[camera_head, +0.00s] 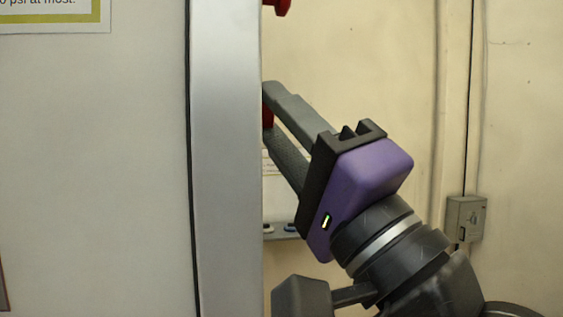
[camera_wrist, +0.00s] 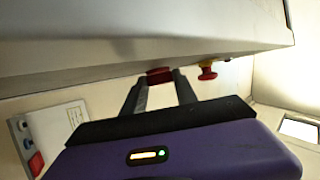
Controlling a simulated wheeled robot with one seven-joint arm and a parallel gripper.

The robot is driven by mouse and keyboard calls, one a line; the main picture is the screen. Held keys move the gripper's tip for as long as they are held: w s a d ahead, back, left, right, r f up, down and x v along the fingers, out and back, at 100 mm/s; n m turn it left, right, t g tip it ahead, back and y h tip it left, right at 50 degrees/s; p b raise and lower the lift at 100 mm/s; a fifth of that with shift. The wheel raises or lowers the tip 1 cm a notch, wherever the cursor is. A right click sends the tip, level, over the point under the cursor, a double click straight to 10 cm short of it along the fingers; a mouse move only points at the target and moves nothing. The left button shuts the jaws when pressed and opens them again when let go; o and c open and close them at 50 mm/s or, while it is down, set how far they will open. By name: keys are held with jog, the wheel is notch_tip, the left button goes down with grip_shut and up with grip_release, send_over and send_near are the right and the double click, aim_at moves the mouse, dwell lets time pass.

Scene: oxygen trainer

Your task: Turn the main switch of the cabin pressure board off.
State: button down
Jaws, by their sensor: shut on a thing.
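My gripper (camera_head: 270,112) reaches past the edge of a tall grey panel in the head view, its two grey fingers around a small red part (camera_head: 267,117). In the wrist view my gripper (camera_wrist: 160,82) is shut on this red part (camera_wrist: 159,74), which sits under the panel's lower edge as seen there. It may be the main switch, but no label is readable and I cannot tell its position. The panel hides most of it and the fingertips in the head view.
The panel's metal edge (camera_head: 226,160) stands close to my fingers. A red knob on a yellow base (camera_wrist: 207,71) is right of them. A board with coloured buttons (camera_wrist: 25,140) and a paper sheet (camera_wrist: 55,124) are at left. A grey wall box (camera_head: 465,218) is at right.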

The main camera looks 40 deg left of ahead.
jog(key=shift+a+f+n+g+y+b, duration=0.15)
jog(key=shift+n+g+y+b, duration=0.15)
jog(key=shift+n+y+b, duration=0.55)
jog(key=c, duration=1)
grip_release()
jog(key=shift+m+h, duration=0.25)
jog(key=shift+o, duration=0.2)
jog(key=b+v, duration=0.2)
jog(key=v, duration=0.5)
jog(key=shift+d+f, duration=0.25)
jog(key=shift+d, duration=0.05)
